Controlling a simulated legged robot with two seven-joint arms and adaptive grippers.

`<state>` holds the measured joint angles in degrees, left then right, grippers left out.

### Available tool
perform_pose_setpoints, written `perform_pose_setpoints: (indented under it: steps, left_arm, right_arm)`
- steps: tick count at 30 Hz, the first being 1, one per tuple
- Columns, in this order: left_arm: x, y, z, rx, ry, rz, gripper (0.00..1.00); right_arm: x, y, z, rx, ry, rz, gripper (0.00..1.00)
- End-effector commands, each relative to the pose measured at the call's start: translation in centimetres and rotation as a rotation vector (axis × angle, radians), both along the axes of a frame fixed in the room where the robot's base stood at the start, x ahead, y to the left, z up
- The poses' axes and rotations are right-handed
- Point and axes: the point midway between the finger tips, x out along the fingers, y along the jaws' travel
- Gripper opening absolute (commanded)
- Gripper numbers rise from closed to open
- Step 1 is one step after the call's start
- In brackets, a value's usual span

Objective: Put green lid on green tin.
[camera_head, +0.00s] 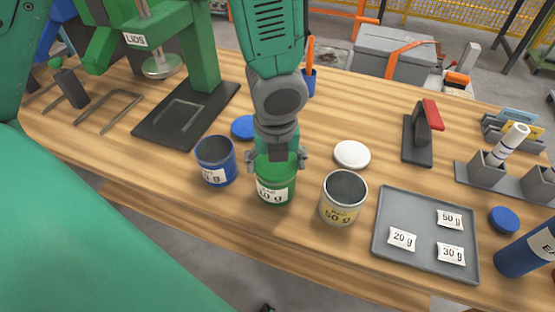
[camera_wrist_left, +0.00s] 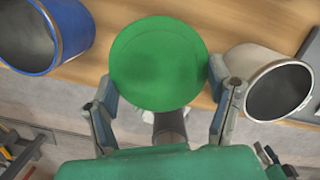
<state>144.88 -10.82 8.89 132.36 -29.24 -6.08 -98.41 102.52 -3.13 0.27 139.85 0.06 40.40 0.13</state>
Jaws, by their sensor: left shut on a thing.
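My left gripper (camera_head: 277,160) points down over the green tin (camera_head: 276,190), its two fingers on either side of a green lid (camera_wrist_left: 158,62). In the left wrist view the lid is a flat green disc between the fingertips (camera_wrist_left: 166,105), and it hides the tin. In the head view the lid lies at the tin's top, largely behind the gripper. I cannot tell whether it is seated or just above the rim. The tin stands upright with a white label. My right gripper is not in view.
An open blue tin (camera_head: 215,162) stands close left, and an open white tin (camera_head: 343,200) close right. A blue lid (camera_head: 244,127) and white lid (camera_head: 352,155) lie behind. A grey tray (camera_head: 424,212) with labels is at right; a green press (camera_head: 203,60) stands back left.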

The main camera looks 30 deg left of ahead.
Motion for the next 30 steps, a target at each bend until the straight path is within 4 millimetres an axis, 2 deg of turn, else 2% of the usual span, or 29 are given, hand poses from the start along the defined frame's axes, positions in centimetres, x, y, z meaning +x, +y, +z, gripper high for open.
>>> perform_pose_setpoints:
  steps: [13,14,15,16,30]
  left_arm:
    - [0.0,0.05,-0.16,0.0,0.0,-0.001,0.41]
    - [0.0,0.05,-0.16,0.0,0.0,-0.001,0.77]
    - [-0.01,0.05,-0.16,0.0,0.0,-0.001,0.91]
    - [-0.01,0.05,-0.16,0.0,0.0,-0.001,0.98]
    - [-0.01,0.04,-0.15,0.0,0.0,-0.001,1.0]
  right_arm:
    - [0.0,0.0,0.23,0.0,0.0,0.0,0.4]
    - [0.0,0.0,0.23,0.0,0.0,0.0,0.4]
    - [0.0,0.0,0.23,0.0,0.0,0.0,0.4]
    - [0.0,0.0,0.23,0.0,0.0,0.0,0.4]
    - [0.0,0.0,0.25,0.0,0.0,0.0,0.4]
